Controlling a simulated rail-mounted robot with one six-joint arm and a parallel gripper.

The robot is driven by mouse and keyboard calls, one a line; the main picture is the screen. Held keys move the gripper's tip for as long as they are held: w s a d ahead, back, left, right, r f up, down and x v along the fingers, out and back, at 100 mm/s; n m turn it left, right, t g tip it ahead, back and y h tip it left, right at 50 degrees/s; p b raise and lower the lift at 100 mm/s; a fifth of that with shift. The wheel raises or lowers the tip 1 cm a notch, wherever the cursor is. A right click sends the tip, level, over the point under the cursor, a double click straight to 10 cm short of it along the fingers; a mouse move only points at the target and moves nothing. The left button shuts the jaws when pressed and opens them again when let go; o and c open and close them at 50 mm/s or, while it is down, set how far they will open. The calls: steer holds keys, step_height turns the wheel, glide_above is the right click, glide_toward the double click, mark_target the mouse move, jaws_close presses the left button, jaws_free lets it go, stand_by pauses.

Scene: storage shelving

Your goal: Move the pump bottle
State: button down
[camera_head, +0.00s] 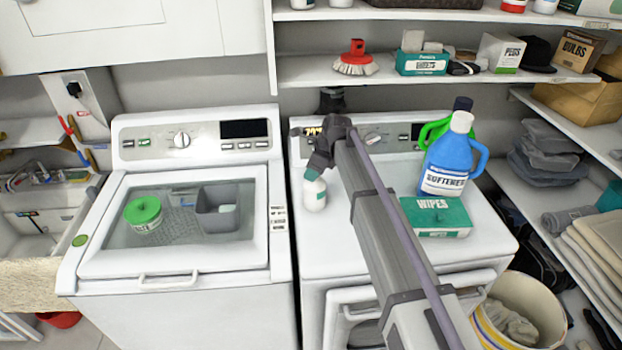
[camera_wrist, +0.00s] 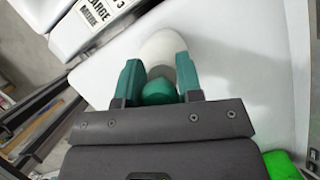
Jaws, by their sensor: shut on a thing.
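The pump bottle (camera_head: 314,195) is small and white with a green top, near the left edge of the right-hand machine's white top (camera_head: 375,215). My gripper (camera_head: 317,172) reaches it from above and is shut on its upper part. In the wrist view, the green fingers of my gripper (camera_wrist: 159,65) stand on either side of the green pump head (camera_wrist: 159,92), and the white body of the pump bottle (camera_wrist: 162,44) shows beyond them. The bottle looks upright. I cannot tell whether its base touches the machine top.
A blue softener bottle (camera_head: 450,160) and a green wipes box (camera_head: 436,217) stand to the right on the same machine. A shelf (camera_head: 430,75) runs above.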

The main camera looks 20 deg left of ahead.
steer(key=shift+w+a, duration=0.4)
steer(key=shift+w, duration=0.5)
steer(key=shift+w+a, duration=0.45)
steer(key=shift+w, duration=0.4)
steer(key=shift+w+a, duration=0.4)
steer(key=shift+w, duration=0.5)
steer(key=c, duration=0.7)
jaws_free()
steer(key=shift+r, duration=0.1)
steer(key=p+v, duration=1)
steer(key=shift+r, duration=0.3)
steer(key=shift+d, duration=0.15)
